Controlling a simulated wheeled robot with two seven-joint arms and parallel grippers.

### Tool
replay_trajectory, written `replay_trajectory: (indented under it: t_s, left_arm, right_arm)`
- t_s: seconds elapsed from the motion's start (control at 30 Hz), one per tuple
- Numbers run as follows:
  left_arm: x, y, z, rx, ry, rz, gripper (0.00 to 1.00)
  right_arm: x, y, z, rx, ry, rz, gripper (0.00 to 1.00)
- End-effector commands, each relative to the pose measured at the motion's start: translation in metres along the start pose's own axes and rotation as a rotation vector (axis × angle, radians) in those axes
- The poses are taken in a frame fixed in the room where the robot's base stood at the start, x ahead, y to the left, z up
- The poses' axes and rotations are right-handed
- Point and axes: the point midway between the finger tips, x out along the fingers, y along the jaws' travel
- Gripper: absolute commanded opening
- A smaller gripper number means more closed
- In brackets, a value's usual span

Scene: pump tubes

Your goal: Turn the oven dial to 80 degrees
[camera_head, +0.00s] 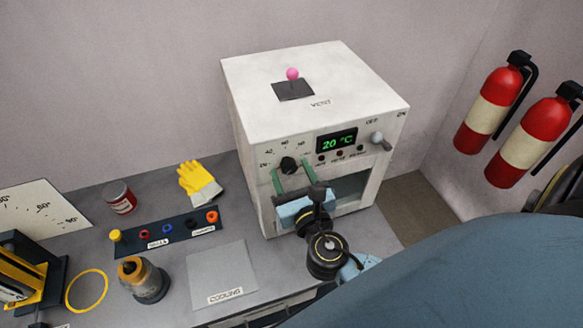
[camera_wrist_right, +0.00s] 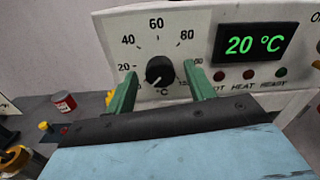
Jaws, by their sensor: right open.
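The white oven (camera_head: 250,100) stands on the grey bench against the wall. Its black dial (camera_head: 289,165) is on the upper left of the front panel and shows large in the right wrist view (camera_wrist_right: 160,71). A scale in °C with marks such as 20, 40, 60 and 80 rings the dial. The display (camera_head: 337,141) reads 20 °C in green. My right gripper (camera_head: 293,172) is open, its green fingers in front of the panel. In the right wrist view the fingers stand left and right of the dial, apart from it. My left gripper is not in view.
A silver knob (camera_head: 376,138) is at the panel's right. A pink-topped vent lever (camera_head: 292,74) is on the oven's top. The cooling plate (camera_head: 221,272), yellow gloves (camera_head: 198,181), a red can (camera_head: 119,197) and a rack (camera_head: 165,238) are left. Two fire extinguishers (camera_head: 490,105) hang right.

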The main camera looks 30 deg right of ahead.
Motion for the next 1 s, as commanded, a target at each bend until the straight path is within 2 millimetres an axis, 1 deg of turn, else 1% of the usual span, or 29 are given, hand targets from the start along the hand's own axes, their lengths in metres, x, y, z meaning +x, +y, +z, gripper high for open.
replay_trajectory:
  t_s: [0.1,0.37,0.47,0.7,0.73,1.0]
  left_arm:
    - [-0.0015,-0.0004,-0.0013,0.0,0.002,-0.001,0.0]
    - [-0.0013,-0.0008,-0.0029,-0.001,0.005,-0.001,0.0]
    - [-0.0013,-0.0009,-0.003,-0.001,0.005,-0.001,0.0]
    - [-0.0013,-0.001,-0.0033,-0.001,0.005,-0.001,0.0]
    - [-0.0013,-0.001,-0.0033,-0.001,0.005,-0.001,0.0]
    - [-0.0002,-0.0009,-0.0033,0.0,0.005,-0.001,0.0]
  right_arm:
    - [0.0061,-0.0003,0.0001,0.0,0.001,-0.001,0.54]
    - [0.0071,-0.0003,-0.0004,0.0,0.001,0.0,0.54]
    - [0.0069,-0.0003,-0.0004,0.0,0.001,0.0,0.43]
    - [0.0067,-0.0003,-0.0003,0.0,0.001,0.0,0.12]
    - [0.0067,-0.0003,-0.0003,0.0,0.001,0.0,0.09]
    - [0.0067,-0.0004,-0.0005,0.031,0.002,-0.001,0.09]
